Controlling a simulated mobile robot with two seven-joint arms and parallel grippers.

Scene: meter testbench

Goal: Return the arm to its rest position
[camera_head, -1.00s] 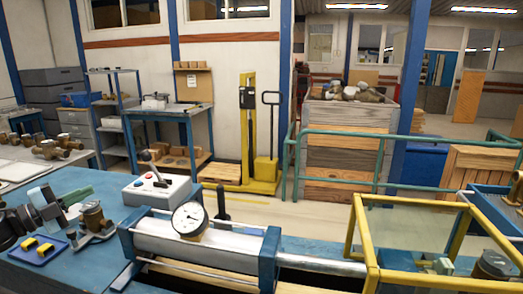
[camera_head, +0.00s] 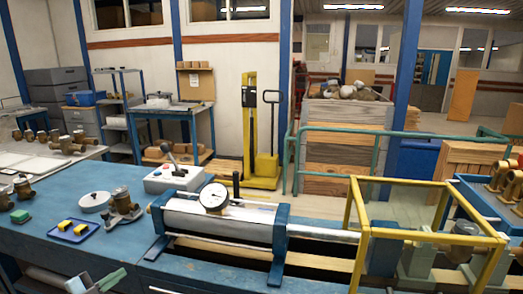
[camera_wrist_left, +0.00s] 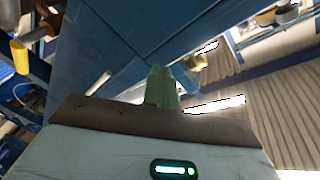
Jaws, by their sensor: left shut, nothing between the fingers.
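My left gripper (camera_head: 108,281) shows at the bottom left of the head view, low in front of the blue bench (camera_head: 200,262). Its green fingers are together and hold nothing. The left wrist view shows the shut green fingers (camera_wrist_left: 162,88) pointing along a blue surface. The rest of the left arm is mostly cut off by the bottom edge of the head view. My right gripper is not seen.
On the bench are a blue tray with yellow blocks (camera_head: 62,236), a brass meter (camera_head: 121,203), a round lid (camera_head: 95,201), a control box (camera_head: 172,180) and a cylinder with a dial gauge (camera_head: 214,197). A yellow frame (camera_head: 355,215) stands right.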

